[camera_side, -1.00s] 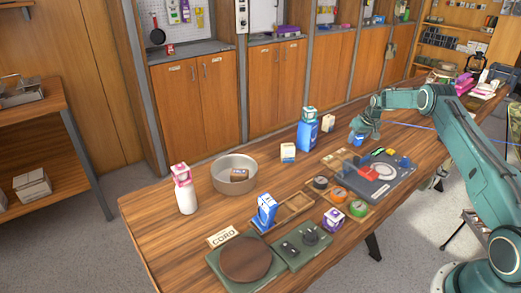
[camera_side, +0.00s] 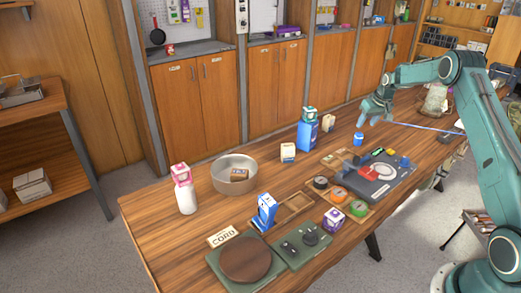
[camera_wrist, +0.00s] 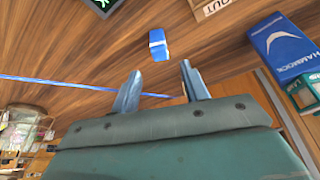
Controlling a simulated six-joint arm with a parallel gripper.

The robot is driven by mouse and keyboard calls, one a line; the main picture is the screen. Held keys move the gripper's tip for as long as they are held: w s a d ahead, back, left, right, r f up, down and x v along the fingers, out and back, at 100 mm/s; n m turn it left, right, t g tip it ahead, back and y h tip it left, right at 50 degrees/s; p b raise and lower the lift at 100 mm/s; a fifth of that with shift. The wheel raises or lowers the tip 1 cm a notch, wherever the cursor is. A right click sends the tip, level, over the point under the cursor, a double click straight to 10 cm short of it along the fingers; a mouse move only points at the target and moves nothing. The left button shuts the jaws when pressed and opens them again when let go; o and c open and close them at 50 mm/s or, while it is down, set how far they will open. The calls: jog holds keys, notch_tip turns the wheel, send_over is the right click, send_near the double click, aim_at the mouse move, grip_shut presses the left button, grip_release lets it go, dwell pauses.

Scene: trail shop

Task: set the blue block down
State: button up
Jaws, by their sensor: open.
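The blue block (camera_side: 359,139), with a pale band around it, stands on the wooden table behind the grey tool board. It also shows in the wrist view (camera_wrist: 158,45), just beyond my fingertips. My gripper (camera_side: 366,120) is above and a little behind the block, apart from it. In the wrist view my two fingers (camera_wrist: 159,72) are spread with nothing between them.
A tall blue box (camera_side: 307,135) with a small box on top stands left of the block. The grey tool board (camera_side: 385,190) lies in front. A blue line (camera_side: 430,129) crosses the table to the right. Bare wood surrounds the block.

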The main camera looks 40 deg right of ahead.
jog(key=shift+v, duration=1.2)
jog(key=s+a+r+n, duration=0.1)
jog(key=s+a+r, duration=0.3)
jog(key=a+r, duration=0.75)
jog(key=s+a+r+n, duration=0.1)
jog(key=s+a+r, duration=0.3)
jog(key=a+r, duration=0.75)
jog(key=s+a+n+t+y, duration=0.1)
jog(key=s+a, duration=1.2)
jog(key=s, duration=0.1)
jog(key=s+a+f, duration=0.2)
jog(key=s, duration=0.4)
jog(key=s+a+f+n, duration=0.1)
jog(key=s+a, duration=0.2)
jog(key=s, duration=0.4)
jog(key=shift+a+f+y, duration=0.2)
jog(key=shift+f+y, duration=0.15)
jog(key=shift+y, duration=0.05)
jog(key=shift+w, duration=0.1)
